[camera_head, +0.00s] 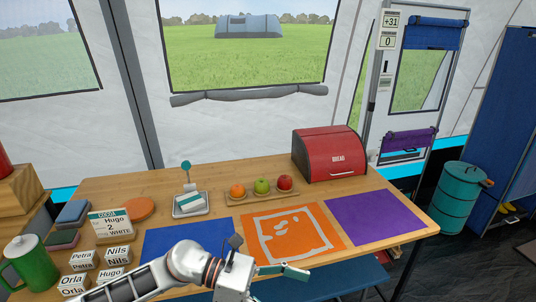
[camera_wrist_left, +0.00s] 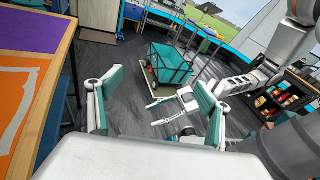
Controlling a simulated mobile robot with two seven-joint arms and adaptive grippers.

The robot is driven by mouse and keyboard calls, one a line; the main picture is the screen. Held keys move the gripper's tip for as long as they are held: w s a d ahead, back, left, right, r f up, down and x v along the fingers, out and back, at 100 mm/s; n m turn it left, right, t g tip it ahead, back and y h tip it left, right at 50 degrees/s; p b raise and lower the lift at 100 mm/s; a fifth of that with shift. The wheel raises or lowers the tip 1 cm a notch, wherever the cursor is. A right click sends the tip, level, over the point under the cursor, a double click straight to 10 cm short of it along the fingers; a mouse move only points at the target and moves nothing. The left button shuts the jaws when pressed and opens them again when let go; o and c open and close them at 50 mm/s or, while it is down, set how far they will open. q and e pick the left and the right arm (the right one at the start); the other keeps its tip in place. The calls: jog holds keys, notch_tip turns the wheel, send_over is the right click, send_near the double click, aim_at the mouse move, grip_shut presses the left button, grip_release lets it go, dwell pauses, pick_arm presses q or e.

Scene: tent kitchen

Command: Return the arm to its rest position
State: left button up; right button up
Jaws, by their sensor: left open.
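My left arm reaches in from the lower left of the head view, over the front edge of the wooden table (camera_head: 165,192). Its left gripper (camera_head: 287,271) points right, just in front of the orange mat (camera_head: 318,233). In the left wrist view, the left gripper (camera_wrist_left: 158,86) has its two teal-padded fingers well apart with nothing between them. The floor and a teal cart (camera_wrist_left: 167,64) show beyond the fingers.
Left of the arm stand a green jug (camera_head: 35,268), name cards and a cocoa card (camera_head: 110,224). A blue mat (camera_head: 160,244), a purple mat (camera_head: 374,217), a fruit tray (camera_head: 263,193) and a red bread box (camera_head: 328,154) are on the table. A teal barrel (camera_head: 454,199) stands right.

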pick_arm(q)
notch_tip(320, 180, up, 4)
jog(key=w+n+t+h, duration=0.35)
jog(key=n+t, duration=0.55)
jog(key=n, duration=0.7)
jog(key=w+a+f+n+t+y+p, duration=0.15)
jog(key=a+f+n+t+y, duration=0.55)
jog(key=n, duration=0.7)
jog(key=s+a+f+n+g+y, duration=0.1)
jog(key=s+a+f+n+y, duration=0.3)
jog(key=s+a+f+n, duration=0.3)
jog(key=s+a+f+n+g+y, duration=0.1)
jog(key=s+a+f+n+y, duration=0.4)
jog(key=s+a+f+n, duration=0.3)
jog(key=a+f+n, duration=0.4)
jog(key=f+n, duration=0.1)
jog(key=f, duration=0.2)
jog(key=shift+s+a+g, duration=0.3)
jog(key=shift+g, duration=0.1)
pick_arm(e)
jog(key=shift+s+a+r, duration=0.15)
jog(key=shift+s+r, duration=0.25)
pick_arm(q)
jog(key=shift+y, duration=0.25)
pick_arm(e)
jog(key=shift+w+r, duration=0.1)
jog(key=shift+r, duration=0.1)
